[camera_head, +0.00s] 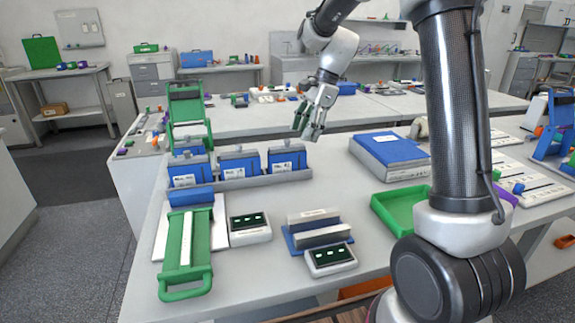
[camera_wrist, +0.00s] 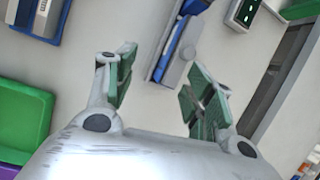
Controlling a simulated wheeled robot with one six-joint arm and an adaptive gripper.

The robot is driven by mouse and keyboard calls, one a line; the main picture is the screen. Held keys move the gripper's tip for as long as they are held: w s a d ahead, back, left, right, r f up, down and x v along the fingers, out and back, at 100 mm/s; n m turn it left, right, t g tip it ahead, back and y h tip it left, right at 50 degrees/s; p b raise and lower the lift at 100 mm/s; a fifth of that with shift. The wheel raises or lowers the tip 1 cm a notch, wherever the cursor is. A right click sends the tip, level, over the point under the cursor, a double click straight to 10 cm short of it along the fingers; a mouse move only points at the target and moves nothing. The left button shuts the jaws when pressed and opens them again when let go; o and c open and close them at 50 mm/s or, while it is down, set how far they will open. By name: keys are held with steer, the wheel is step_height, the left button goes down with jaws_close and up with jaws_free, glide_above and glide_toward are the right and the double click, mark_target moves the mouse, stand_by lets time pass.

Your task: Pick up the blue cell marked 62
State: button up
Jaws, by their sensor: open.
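Three blue cells with white labels stand upright in a row in a grey holder (camera_head: 262,181) on the table: a left one (camera_head: 186,168), a middle one (camera_head: 240,163) and a right one (camera_head: 287,157). The label print is too small for me to tell which is marked 62. My gripper (camera_head: 313,118) is open and empty in the air, above and to the right of the right cell. In the wrist view its two green-padded fingers (camera_wrist: 158,92) are apart, with bare tabletop between them. Part of a blue cell (camera_wrist: 181,40) beside a grey edge shows beyond the fingers.
A green-handled device (camera_head: 188,240) and two small display units (camera_head: 250,227) (camera_head: 330,258) stand in front of the cells. A blue-topped box (camera_head: 393,149) and a green tray (camera_head: 400,211) lie to the right. The tabletop between holder and tray has free room.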

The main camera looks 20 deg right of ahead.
mark_target(290, 147)
steer(key=shift+m, duration=0.8)
steer(key=w+f, duration=0.1)
steer(key=w+a+f, duration=0.1)
steer(key=w, duration=0.1)
steer(key=shift+w+a+f, duration=0.1)
steer(key=shift+w+f, duration=0.05)
steer(key=shift+f, duration=0.15)
steer(key=x, duration=0.8)
steer(key=shift+a+r, duration=0.2)
steer(key=shift+a, duration=0.1)
jaws_close()
